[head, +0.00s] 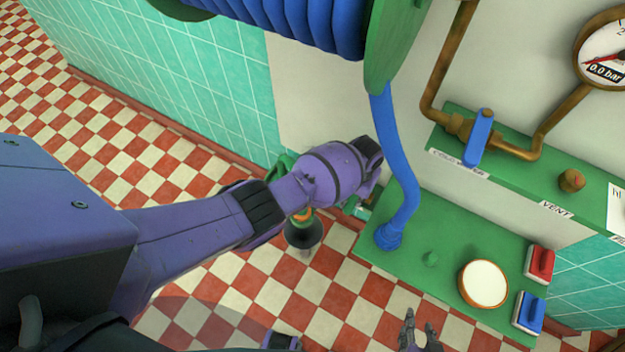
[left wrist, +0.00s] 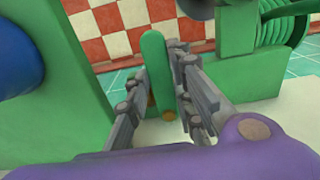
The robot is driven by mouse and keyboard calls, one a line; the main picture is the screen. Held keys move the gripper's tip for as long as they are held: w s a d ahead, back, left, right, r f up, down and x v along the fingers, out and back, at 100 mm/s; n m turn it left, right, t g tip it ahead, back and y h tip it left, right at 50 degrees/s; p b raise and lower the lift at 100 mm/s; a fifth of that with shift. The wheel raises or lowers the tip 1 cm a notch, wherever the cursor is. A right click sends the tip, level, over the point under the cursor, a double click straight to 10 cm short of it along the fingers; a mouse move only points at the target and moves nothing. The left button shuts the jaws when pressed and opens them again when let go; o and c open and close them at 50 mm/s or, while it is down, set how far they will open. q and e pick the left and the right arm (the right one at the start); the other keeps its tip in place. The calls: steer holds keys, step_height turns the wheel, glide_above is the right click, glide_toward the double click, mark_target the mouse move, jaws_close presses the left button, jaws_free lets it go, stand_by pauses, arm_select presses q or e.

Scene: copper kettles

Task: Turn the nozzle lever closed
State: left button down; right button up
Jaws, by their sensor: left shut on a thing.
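My left gripper (left wrist: 165,78) is shut on an upright green lever (left wrist: 155,60), with a grey finger on each side of it in the left wrist view. The lower end of the lever shows a small brass-coloured spot. In the head view my purple left arm reaches in from the left, and its wrist hides the fingertips and the lever. A dark funnel-shaped nozzle end (head: 303,234) with an orange and green collar shows just below that wrist. My right gripper (head: 420,330) is at the bottom edge, its dark fingers apart and nothing seen between them.
A blue hose (head: 402,165) runs from a large reel (head: 290,22) down to a green panel (head: 440,225). The panel carries a round white-topped knob (head: 483,283) and red and blue switches. A blue valve handle (head: 479,137) and a gauge (head: 603,55) are at the right.

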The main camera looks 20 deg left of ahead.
mark_target(353, 199)
arm_select(q)
steer(key=shift+w+d+r, duration=0.1)
steer(key=shift+w+r, duration=0.05)
steer(key=c, duration=1.5)
jaws_free()
steer(key=shift+r, duration=0.1)
step_height(353, 199, up, 12)
steer(key=shift+f, duration=0.15)
